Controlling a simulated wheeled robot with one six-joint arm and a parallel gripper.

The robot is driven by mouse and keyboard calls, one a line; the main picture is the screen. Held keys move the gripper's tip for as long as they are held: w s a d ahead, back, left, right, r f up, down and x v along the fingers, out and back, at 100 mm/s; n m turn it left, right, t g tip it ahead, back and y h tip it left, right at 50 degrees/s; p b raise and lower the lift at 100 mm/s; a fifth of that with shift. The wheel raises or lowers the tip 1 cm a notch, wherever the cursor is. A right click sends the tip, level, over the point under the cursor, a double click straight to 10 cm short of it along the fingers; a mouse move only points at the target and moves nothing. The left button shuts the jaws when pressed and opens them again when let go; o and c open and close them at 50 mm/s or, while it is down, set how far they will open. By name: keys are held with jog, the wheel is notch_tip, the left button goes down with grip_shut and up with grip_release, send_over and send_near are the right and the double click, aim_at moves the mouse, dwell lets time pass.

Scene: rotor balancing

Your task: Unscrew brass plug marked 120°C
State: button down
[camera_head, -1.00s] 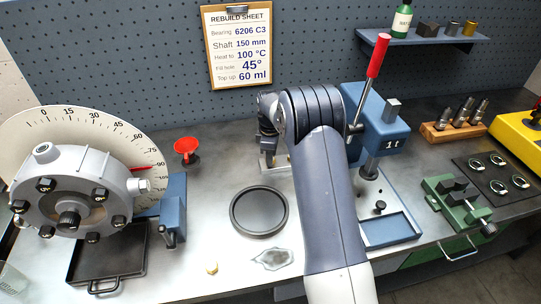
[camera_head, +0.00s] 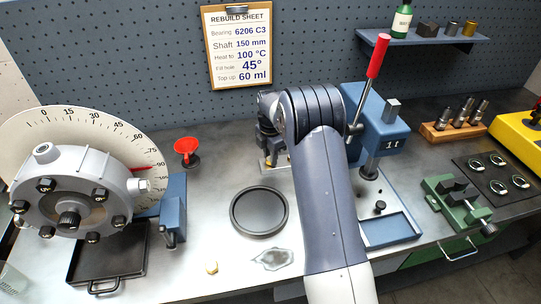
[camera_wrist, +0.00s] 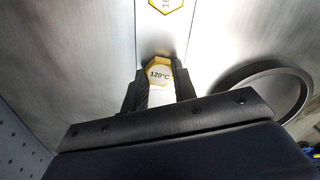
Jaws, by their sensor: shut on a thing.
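The brass plug marked 120°C (camera_wrist: 159,73) is a hexagonal, gold-rimmed head with a white face, upright in the wrist view. My gripper (camera_wrist: 159,88) is shut on it, one dark finger on each side. A second brass hex plug (camera_wrist: 166,4), its marking partly cut off and starting with 1, shows at the top edge of the wrist view. Both lie along a bright metal strip (camera_wrist: 150,40). In the head view my gripper (camera_head: 269,150) is low over a small metal plate behind the black ring, partly hidden by my arm; how far the plug is turned cannot be told.
A black round tray (camera_head: 259,211) stands close in front of the gripper. A blue press (camera_head: 385,130) with a red lever is to the right. A grey rotor housing (camera_head: 75,195) with a dial is at left. A small brass piece (camera_head: 211,268) lies near the front edge.

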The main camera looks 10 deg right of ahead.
jog(key=n, duration=0.4)
jog(key=shift+r, duration=0.1)
jog(key=shift+r, duration=0.1)
jog(key=shift+r+p, duration=0.6)
jog(key=shift+r, duration=0.15)
jog(key=shift+r, duration=0.1)
jog(key=shift+r+p, duration=1.7)
jog(key=shift+r, duration=0.85)
